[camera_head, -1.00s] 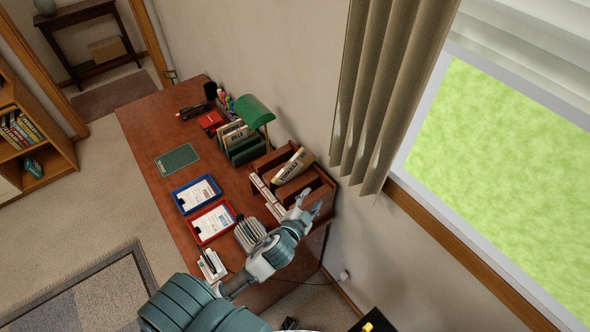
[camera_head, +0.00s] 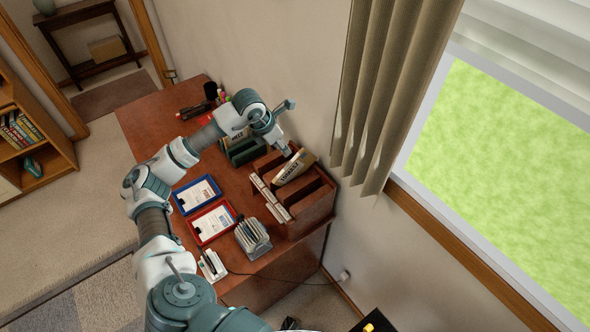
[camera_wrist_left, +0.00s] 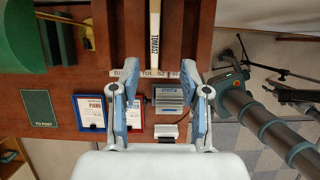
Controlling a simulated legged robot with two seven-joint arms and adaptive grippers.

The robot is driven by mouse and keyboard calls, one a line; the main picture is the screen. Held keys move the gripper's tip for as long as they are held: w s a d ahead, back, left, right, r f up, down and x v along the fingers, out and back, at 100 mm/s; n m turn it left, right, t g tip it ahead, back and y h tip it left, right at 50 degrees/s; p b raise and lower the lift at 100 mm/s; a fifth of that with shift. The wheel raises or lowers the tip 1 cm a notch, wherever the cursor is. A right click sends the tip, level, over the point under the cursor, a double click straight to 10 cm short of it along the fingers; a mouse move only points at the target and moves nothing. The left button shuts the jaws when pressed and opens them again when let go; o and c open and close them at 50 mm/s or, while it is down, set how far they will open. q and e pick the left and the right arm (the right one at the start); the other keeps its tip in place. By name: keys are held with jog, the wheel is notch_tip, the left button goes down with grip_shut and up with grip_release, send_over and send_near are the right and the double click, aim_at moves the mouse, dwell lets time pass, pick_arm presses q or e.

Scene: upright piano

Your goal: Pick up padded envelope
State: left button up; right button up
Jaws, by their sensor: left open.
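The padded envelope (camera_head: 294,167) is a tan, flat packet with dark lettering. It stands leaning in a slot of the wooden sorter (camera_head: 318,205) at the desk's right end. In the left wrist view the envelope (camera_wrist_left: 155,30) shows nearly edge-on, as a narrow pale strip. My left gripper (camera_head: 284,128) is open, above the sorter's far side, beside the envelope in the head view. In the wrist view its fingers (camera_wrist_left: 160,70) spread to either side of the envelope's line, with nothing held between them. My right gripper is not seen.
A blue tray (camera_head: 197,194) and a red tray (camera_head: 211,222) hold papers on the desk. A green file holder (camera_head: 244,151) is partly behind my arm. A grey rack (camera_head: 252,237) stands near the sorter. The curtain (camera_head: 390,90) hangs close behind it.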

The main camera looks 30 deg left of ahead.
aim_at(292, 162)
pick_arm(q)
jog(key=x, duration=0.3)
jog(key=p+x, duration=0.1)
jog(key=x, duration=0.3)
jog(key=p+x, duration=0.1)
jog(key=x, duration=0.3)
jog(key=shift+a+f, duration=0.3)
jog(key=shift+a, duration=0.05)
jog(key=shift+w+d+f+p, duration=0.1)
jog(key=shift+w+f+p, duration=0.2)
jog(key=shift+f, duration=0.2)
jog(key=p+x, duration=0.1)
jog(key=x, duration=0.2)
jog(key=shift+w+f, duration=0.15)
jog(key=shift+f, duration=0.15)
jog(key=shift+w+f, duration=0.15)
jog(key=shift+f, duration=0.35)
grip_shut()
